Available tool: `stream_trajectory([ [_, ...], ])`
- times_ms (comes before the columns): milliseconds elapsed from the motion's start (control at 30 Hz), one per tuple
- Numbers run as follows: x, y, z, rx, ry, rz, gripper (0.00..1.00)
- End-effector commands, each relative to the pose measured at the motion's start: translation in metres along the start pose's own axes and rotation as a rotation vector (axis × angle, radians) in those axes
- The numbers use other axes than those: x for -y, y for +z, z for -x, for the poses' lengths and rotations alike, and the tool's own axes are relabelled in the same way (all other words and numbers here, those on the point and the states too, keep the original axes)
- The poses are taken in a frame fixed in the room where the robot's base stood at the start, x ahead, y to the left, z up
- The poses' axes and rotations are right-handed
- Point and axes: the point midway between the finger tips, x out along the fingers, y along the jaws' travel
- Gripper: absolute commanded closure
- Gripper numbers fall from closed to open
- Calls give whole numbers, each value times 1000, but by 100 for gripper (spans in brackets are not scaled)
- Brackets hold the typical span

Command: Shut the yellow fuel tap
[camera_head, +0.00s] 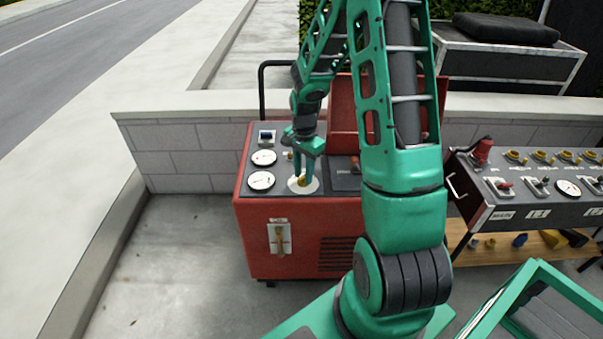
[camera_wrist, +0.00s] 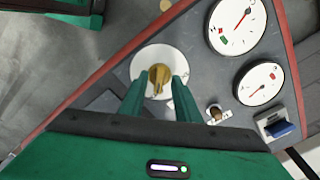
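A yellow tap knob (camera_wrist: 158,79) stands on a round white plate (camera_wrist: 146,60) on the dark top panel of a red machine. In the head view the knob (camera_head: 302,180) is at the front of that panel, partly covered by my gripper (camera_head: 304,168). My gripper points down over it. In the wrist view the two green fingers of my gripper (camera_wrist: 160,86) are apart, with their tips near either side of the knob. I see gaps between the fingers and the knob, and no clear contact. The fingertips' exact height over the plate is hard to tell.
Two white dials (camera_head: 262,169), a blue rocker switch (camera_head: 266,136) and a small toggle (camera_wrist: 216,113) share the panel. A brownish-yellow lever (camera_head: 280,241) is on the red machine's (camera_head: 256,216) front. A grey control bench (camera_head: 483,214) stands right; a block wall (camera_head: 190,150) runs behind.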

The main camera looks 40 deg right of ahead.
Motion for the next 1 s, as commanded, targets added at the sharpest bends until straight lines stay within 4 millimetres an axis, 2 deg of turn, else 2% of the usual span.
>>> stream_trajectory([
  [233, 0, 0, -1, 0, 0, 0, 70],
  [367, 0, 0, 0, 0, 0, 0, 100],
  [733, 1, 0, 0, 0, -2, 27, 100],
  [1000, 1, 0, 0, -1, -3, 170, 100],
])
